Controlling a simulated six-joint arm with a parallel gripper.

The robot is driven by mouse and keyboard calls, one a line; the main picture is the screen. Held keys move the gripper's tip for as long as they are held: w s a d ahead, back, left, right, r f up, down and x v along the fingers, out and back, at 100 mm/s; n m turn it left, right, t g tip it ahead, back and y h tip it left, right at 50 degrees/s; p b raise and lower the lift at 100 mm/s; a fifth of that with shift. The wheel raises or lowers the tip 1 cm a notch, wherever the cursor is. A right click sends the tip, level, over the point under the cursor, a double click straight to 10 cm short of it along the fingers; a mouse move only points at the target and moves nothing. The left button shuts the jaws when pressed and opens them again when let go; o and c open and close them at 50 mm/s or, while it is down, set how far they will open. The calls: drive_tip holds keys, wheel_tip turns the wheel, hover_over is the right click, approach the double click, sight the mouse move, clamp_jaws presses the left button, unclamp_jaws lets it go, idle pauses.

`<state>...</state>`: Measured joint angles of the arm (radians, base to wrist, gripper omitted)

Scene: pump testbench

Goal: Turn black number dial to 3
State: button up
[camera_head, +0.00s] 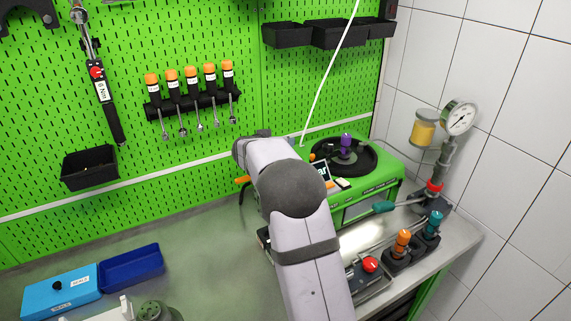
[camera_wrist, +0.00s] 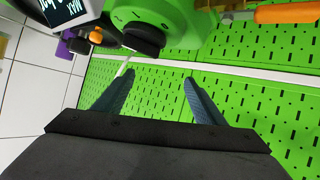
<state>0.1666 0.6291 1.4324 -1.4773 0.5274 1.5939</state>
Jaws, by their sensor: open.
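The black number dial (camera_wrist: 143,38) is on the front of the green machine (camera_wrist: 176,22) near the top of the wrist view. In the head view the green machine (camera_head: 386,187) stands by the right wall. My arm hides the dial and the gripper there.
A display (camera_wrist: 66,8) is beside the dial. An orange handle (camera_wrist: 287,12) juts out at the upper right. A gauge (camera_head: 460,118), a red knob (camera_head: 370,264) and orange and teal handles stand right of my arm.

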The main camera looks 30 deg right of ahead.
drive_tip(key=s+a+m+g+h+b, duration=0.2)
drive_tip(key=s+a+m+g+h, duration=0.1)
drive_tip(key=s+a+m, duration=0.15)
drive_tip(key=shift+m, duration=0.85)
drive_tip(key=shift+s+d+f+p+x, duration=0.1)
drive_tip(key=shift+s+p+x, duration=0.15)
drive_tip(key=shift+p+x, duration=0.75)
drive_tip(key=shift+s+d+f+p+x, duration=0.15)
drive_tip(key=shift+p+x, duration=0.3)
drive_tip(key=shift+x, duration=0.9)
drive_tip(key=shift+s+a+f+p+x, duration=0.1)
drive_tip(key=shift+s+p+x, duration=0.2)
drive_tip(key=shift+p+x, duration=0.7)
drive_tip(key=shift+d+b, duration=0.2)
drive_tip(key=shift+b, duration=0.1)
drive_tip(key=c, duration=1.1)
